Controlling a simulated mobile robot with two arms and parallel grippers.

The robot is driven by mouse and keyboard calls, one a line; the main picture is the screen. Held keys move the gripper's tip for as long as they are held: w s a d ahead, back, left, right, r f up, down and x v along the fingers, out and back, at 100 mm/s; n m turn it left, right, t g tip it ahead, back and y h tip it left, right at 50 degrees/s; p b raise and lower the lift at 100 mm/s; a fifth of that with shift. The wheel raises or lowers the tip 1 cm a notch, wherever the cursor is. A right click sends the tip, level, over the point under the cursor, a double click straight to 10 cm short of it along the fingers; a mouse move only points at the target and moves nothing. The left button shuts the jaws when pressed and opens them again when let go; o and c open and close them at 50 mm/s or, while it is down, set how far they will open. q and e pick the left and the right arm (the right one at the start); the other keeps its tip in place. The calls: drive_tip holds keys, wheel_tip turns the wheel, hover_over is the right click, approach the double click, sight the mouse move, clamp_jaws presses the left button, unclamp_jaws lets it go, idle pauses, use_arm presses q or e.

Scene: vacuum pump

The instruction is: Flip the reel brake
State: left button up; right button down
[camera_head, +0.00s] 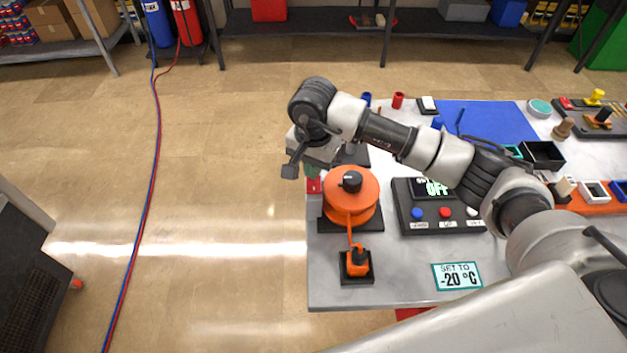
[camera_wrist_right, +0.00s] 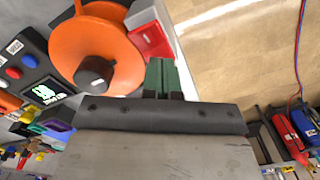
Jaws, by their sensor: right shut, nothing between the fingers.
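The orange reel (camera_head: 366,206) with a black centre knob stands on a dark base at the table's left edge. The reel brake, seemingly the red piece (camera_head: 313,186) on a pale housing, sits just left of the reel. It also shows in the right wrist view as a red block (camera_wrist_right: 152,39) beside the orange reel (camera_wrist_right: 70,50). My right gripper (camera_head: 312,171) is above and behind the red piece. Its green fingers (camera_wrist_right: 162,72) are shut and empty, with tips close to the red block. I cannot tell whether they touch it. My left gripper is out of view.
An orange cable runs from the reel to a plug on a black block (camera_head: 357,279). A control box (camera_head: 420,230) with a display and coloured buttons stands to the right. A sign (camera_head: 457,276) reads "SET TO -20 °C".

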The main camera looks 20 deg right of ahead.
drive_tip(key=shift+r+p, duration=1)
drive_tip(key=shift+r, duration=2.05)
drive_tip(key=shift+f, duration=0.1)
